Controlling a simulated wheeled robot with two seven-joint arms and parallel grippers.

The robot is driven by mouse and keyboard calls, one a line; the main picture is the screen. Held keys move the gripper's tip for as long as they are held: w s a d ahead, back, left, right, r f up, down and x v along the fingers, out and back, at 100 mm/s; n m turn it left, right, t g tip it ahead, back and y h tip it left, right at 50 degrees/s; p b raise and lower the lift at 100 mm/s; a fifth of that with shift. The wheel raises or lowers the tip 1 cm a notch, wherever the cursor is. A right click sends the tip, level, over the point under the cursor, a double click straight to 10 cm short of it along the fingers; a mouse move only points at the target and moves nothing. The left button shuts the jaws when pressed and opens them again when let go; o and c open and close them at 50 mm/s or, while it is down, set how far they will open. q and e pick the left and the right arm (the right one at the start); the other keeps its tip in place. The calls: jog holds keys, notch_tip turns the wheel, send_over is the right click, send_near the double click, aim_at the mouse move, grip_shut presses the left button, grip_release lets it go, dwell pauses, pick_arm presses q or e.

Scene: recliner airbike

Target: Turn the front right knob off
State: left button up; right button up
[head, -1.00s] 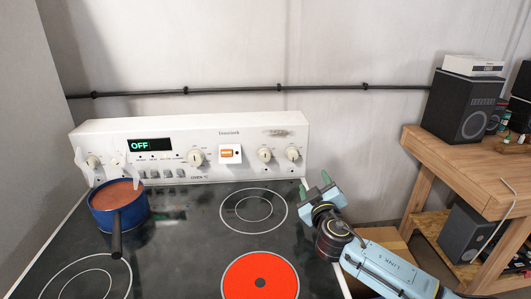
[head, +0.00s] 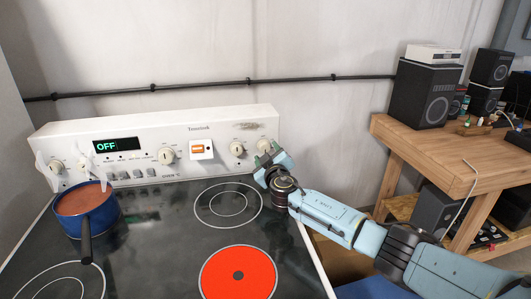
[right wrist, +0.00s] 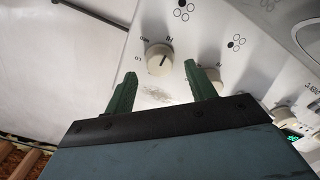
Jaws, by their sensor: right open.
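The stove's back panel (head: 215,130) has several round cream knobs. The rightmost knob (head: 264,146) is close to my right gripper (head: 268,158), whose arm comes in from the right. In the right wrist view this knob (right wrist: 159,58) shows beyond and between the two green fingertips of the open gripper (right wrist: 160,76), with nothing held. A second knob (right wrist: 210,78) is partly behind one finger; it also shows in the head view (head: 237,149). The front right burner (head: 238,272) glows red. Which knob is labelled for it is too small to read. My left gripper is out of view.
A blue pot (head: 84,208) with reddish-brown contents stands at the stove's left, its handle pointing forward. The back right burner (head: 228,203) is dark and bare. A wooden workbench (head: 440,150) with speakers (head: 425,95) stands at the right.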

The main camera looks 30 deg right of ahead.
aim_at(264, 147)
jog(key=shift+b+x, duration=0.3)
jog(key=shift+x, duration=0.9)
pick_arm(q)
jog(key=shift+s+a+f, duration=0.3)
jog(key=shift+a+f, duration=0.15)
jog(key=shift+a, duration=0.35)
pick_arm(e)
jog(key=shift+w, duration=0.2)
jog(key=c, duration=0.9)
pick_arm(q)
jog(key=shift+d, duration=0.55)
pick_arm(e)
jog(key=shift+c, duration=0.3)
